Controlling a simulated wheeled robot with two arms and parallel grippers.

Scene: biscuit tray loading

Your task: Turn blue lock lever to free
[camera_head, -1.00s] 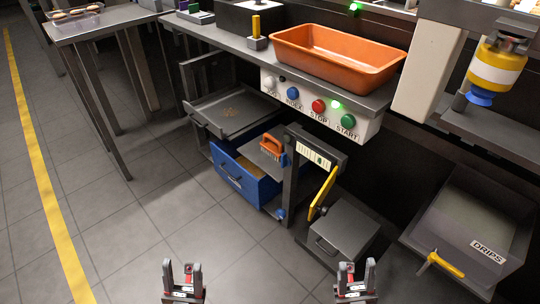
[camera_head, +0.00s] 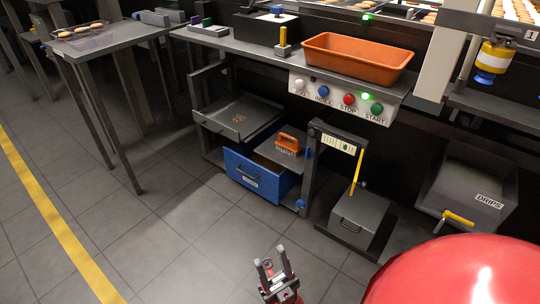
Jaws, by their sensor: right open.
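A small blue part (camera_head: 301,203) sits low on the dark post beside the blue drawer. Another small blue piece (camera_head: 309,141) is higher on the same post. A blue knob (camera_head: 277,10) tops the dark box at the back, and a blue end (camera_head: 484,77) hangs under the yellow and white cylinder (camera_head: 496,56) at the right. I cannot tell which of these is the lock lever, or its setting. My right gripper (camera_head: 273,258) is open and empty over the floor at the bottom, apart from all of them. My left gripper is out of view.
An orange tray (camera_head: 355,65) stands on the shelf above the button panel (camera_head: 339,98). The blue drawer (camera_head: 247,178) stands open with an orange brush (camera_head: 287,143) above it. A yellow-handled drip box (camera_head: 468,181) is at right. A red rounded shape hides the lower right corner.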

